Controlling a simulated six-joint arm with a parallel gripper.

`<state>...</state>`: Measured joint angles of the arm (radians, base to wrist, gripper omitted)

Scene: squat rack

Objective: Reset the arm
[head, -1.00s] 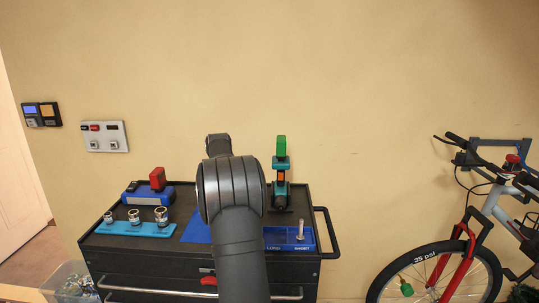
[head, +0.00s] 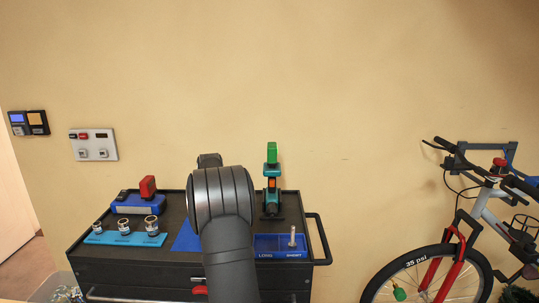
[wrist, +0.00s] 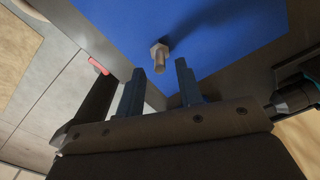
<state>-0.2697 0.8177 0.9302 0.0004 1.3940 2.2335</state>
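My gripper (wrist: 160,76) shows in the wrist view with its two dark fingers apart. A metal bolt (wrist: 159,52) with a hex head appears beyond the fingertips, in line with the gap, over a blue mat (wrist: 225,30). I cannot tell the distance between bolt and fingers, but the fingers are not closed on it. In the head view my arm stands in front of the tool cart (head: 140,262) and hides the gripper and the bolt. Part of the blue mat (head: 184,240) shows left of the arm.
The cart top holds a socket tray (head: 125,239), a blue box with a red block (head: 147,187), a teal tool with a green top (head: 272,185) and a blue LONG/SHORT tray (head: 270,246). A bicycle (head: 455,245) stands right.

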